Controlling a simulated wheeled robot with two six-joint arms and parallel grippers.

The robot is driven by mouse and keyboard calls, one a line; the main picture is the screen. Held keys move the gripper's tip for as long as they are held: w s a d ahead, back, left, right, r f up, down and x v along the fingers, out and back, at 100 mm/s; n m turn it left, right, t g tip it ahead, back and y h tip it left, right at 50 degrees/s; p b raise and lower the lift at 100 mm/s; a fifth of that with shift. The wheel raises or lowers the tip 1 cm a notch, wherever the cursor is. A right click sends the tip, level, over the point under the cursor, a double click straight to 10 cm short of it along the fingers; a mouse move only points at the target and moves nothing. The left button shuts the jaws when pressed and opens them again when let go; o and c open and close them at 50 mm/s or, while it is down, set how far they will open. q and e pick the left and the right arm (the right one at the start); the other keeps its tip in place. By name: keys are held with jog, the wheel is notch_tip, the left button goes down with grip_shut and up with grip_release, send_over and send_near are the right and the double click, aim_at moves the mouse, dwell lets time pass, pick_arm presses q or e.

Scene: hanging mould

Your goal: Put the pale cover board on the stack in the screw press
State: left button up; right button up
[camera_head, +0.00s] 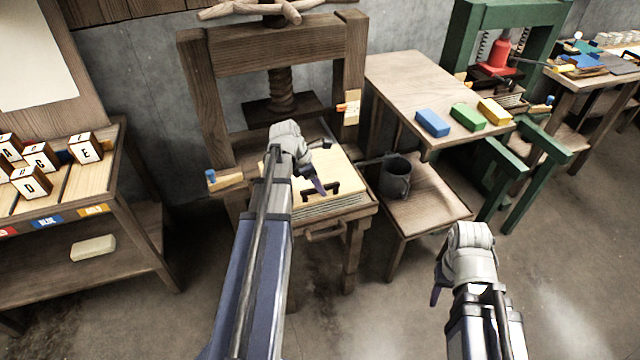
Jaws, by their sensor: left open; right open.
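The pale cover board (342,167) with a dark handle (321,191) lies on top of the layered stack (336,209) in the wooden screw press (205,85). It looks roughly flat; its left part is hidden behind my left gripper. My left gripper (322,165) is open over the board, with its fingers apart and nothing seen between them. I cannot tell whether it touches the board. My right gripper (438,272) is open and empty over the floor at the lower right, away from the press. The press's screw (281,88) and dark platen (284,106) are raised behind the board.
A grey mug (396,180) stands on a low stool (430,200) right of the press. Blue, green and yellow blocks lie on a side table (410,85). A green press (510,20) stands behind. Lettered cubes sit on a left shelf (95,180). The floor in front is clear.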

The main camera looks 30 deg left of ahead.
pick_arm(q)
jog(key=p+v, duration=0.8)
jog(key=v, duration=0.2)
jog(key=shift+r+p, duration=0.15)
jog(key=shift+p, duration=0.15)
jog(key=s+d+m+g+y, duration=0.1)
jog(key=s+d+m, duration=0.3)
jog(key=d+m, duration=0.6)
jog(key=s+d+f+m+g+y, duration=0.1)
jog(key=s+d+m, duration=0.3)
jog(key=d+m, duration=0.7)
jog(key=s+d+m+g+y, duration=0.1)
jog(key=s+d+m, duration=0.4)
jog(key=d+m, duration=0.5)
jog(key=shift+d+f+m+g+y, duration=0.35)
jog(key=shift+d+y, duration=0.25)
jog(key=shift+d, duration=0.6)
